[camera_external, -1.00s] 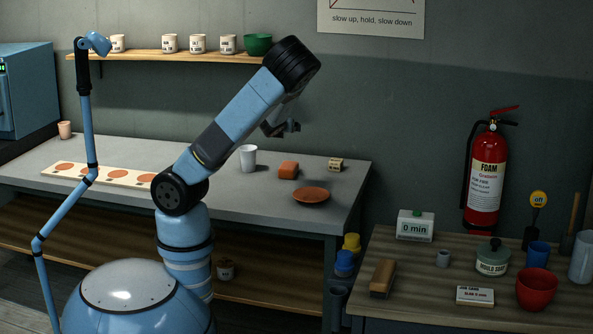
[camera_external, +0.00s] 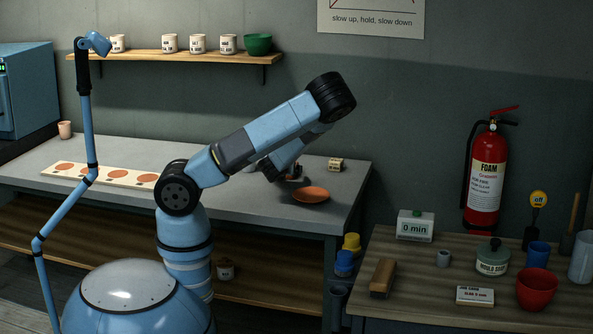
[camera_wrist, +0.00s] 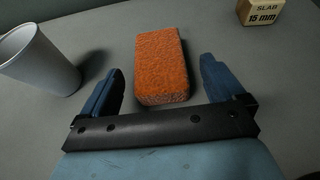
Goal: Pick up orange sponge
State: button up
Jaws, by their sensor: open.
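The orange sponge (camera_wrist: 162,68) lies on the grey table in the wrist view, between and just beyond the fingers of my gripper (camera_wrist: 162,82). It is a rough-textured block. My gripper is open, with one blue finger on each side of the sponge and visible gaps between. In the external view my gripper (camera_external: 281,172) is low over the table, and my arm hides most of the sponge there.
A white cup (camera_wrist: 40,58) stands close to the left finger. A wooden slab block (camera_wrist: 262,12) sits at the far right. An orange-brown dish (camera_external: 311,194) lies at the front right of the grey table (camera_external: 240,205).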

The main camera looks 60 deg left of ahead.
jog(key=shift+x, duration=2.35)
jog(key=c, duration=1)
